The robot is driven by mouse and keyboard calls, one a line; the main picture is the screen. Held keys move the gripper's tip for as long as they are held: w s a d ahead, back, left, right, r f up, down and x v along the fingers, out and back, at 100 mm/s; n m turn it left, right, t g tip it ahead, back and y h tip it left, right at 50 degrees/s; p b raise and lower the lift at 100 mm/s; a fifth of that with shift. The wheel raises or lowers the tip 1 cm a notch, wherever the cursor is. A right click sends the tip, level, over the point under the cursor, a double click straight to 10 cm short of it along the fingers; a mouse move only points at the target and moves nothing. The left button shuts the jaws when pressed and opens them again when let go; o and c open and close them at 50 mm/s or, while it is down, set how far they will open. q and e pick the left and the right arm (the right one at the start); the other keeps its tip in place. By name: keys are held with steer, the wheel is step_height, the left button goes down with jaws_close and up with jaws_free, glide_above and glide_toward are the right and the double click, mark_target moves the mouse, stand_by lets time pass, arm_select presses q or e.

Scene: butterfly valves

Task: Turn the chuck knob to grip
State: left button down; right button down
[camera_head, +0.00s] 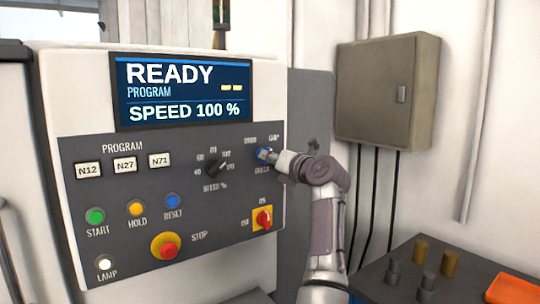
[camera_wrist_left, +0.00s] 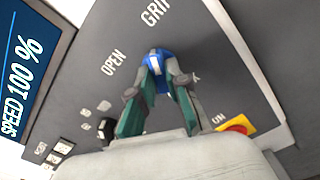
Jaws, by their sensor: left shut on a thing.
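The blue chuck knob (camera_head: 264,153) is on the right part of the grey control panel, with the labels OPEN and GRIP above it and CHUCK below. It also shows in the left wrist view (camera_wrist_left: 157,57), with the OPEN and GRIP lettering beyond it. My left gripper (camera_head: 273,156) is at the knob, and in the left wrist view its two green-padded fingers (camera_wrist_left: 160,78) close on the knob from both sides. The fingers hide part of the knob, and I cannot tell exactly where its white mark points. My right gripper is not in view.
A black speed dial (camera_head: 215,165) is left of the knob, and a red-and-yellow switch (camera_head: 263,219) is below it. The red stop button (camera_head: 165,246) is lower left. The display (camera_head: 183,90) reads READY. A dark bench (camera_head: 455,295) with pegs stands lower right.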

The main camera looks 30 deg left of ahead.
mark_target(262, 118)
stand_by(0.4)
arm_select(q)
steer(key=c, duration=1.1)
jaws_free()
steer(key=shift+d, duration=0.1)
steer(key=shift+c, duration=0.2)
step_height(262, 118, up, 10)
steer(key=shift+f, duration=0.1)
